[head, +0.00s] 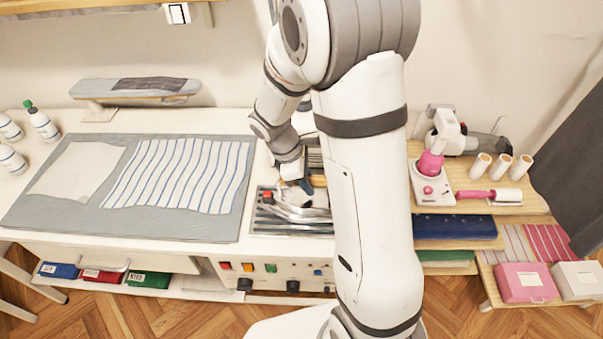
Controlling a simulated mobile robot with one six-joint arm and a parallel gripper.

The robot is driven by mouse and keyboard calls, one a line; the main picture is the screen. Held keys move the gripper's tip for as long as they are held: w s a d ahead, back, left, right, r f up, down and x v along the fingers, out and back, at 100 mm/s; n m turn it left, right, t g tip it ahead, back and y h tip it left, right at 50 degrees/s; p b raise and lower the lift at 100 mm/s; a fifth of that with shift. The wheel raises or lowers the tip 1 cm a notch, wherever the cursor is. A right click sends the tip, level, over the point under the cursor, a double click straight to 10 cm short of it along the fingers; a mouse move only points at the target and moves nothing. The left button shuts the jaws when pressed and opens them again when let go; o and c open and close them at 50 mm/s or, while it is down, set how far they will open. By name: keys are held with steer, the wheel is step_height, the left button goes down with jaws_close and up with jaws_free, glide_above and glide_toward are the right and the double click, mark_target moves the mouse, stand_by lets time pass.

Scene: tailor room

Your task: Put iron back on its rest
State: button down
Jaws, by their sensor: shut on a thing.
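The iron (313,199) shows in the head view at the middle of the worktable, partly hidden by my arm. The iron rest (263,225) is a grey metal plate with ridges on the table, right of the grey mat. The iron is over the rest in the picture. I cannot tell whether it touches the rest. The right side of the iron and of the rest is hidden behind my arm.
The grey pressing mat (225,226) holds a plain cloth and a striped cloth (180,175). A small sleeve board (140,92) stands behind it, and bottles (42,126) stand at the left. A side shelf (527,202) holds a white and pink machine (433,180) and spools.

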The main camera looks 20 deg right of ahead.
steer(key=c, duration=1.6)
jaws_free()
steer(key=shift+f, duration=0.1)
steer(key=o, duration=0.4)
steer(key=shift+o, duration=0.2)
